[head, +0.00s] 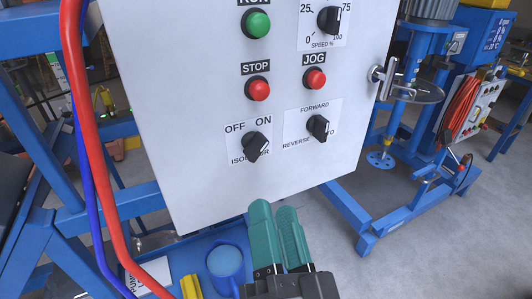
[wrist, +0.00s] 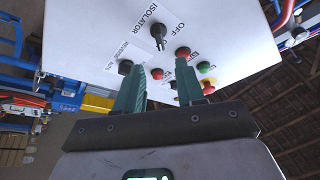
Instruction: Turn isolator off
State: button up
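The isolator knob (head: 256,146) is a black rotary switch low on the left of the white control panel (head: 190,120). OFF and ON are printed above it; its handle sits slanted, seemingly toward ON. The knob also shows near the top of the wrist view (wrist: 158,33), beside its ISOLATOR label. My gripper (head: 274,208) has two teal fingers, below the knob in the head view and apart from it. In the wrist view the fingers (wrist: 160,82) stand apart with nothing between them. The gripper is open and empty.
The forward/reverse knob (head: 318,127) is right of the isolator. Above are the red stop button (head: 259,89), red jog button (head: 315,78), green run button (head: 257,24) and speed knob (head: 329,19). A red pipe (head: 88,130) runs along the left.

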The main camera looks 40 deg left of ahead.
aim_at(260, 153)
jog(key=p+x, duration=0.2)
jog(key=x, duration=0.8)
jog(key=shift+a, duration=0.1)
grip_shut()
